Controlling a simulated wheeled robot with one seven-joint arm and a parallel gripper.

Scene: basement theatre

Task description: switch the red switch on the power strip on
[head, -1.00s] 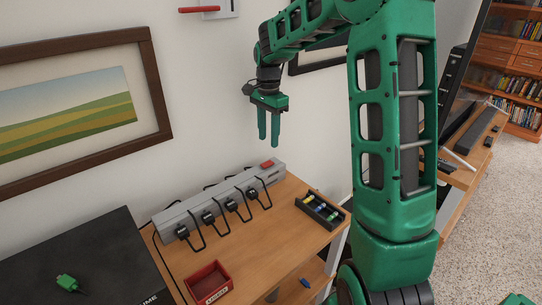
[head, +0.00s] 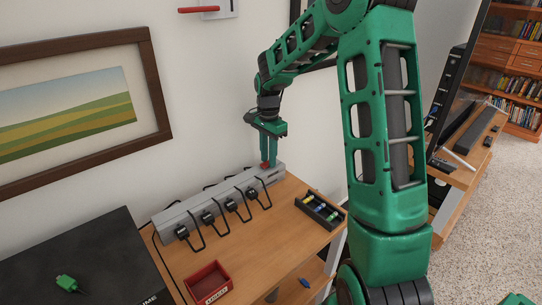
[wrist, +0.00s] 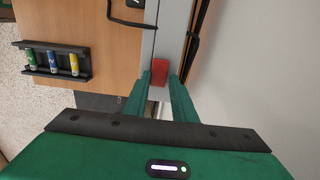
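The grey power strip (head: 209,207) lies along the back of the wooden table against the wall, with several black plugs in it. Its red switch (wrist: 160,72) is at the strip's right end, and a little of it shows in the head view (head: 264,165). My gripper (head: 269,163) is directly over that end, pointing down. In the wrist view my two green fingers (wrist: 160,82) are a little apart, with the red switch showing between and just beyond their tips. I cannot tell whether they touch it. The switch's tilt is unclear.
A black tray with small batteries (head: 320,211) stands right of the strip. A red open box (head: 208,283) is at the table's front left. A black case (head: 85,262) with a green item (head: 68,283) is at left. The table middle is clear.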

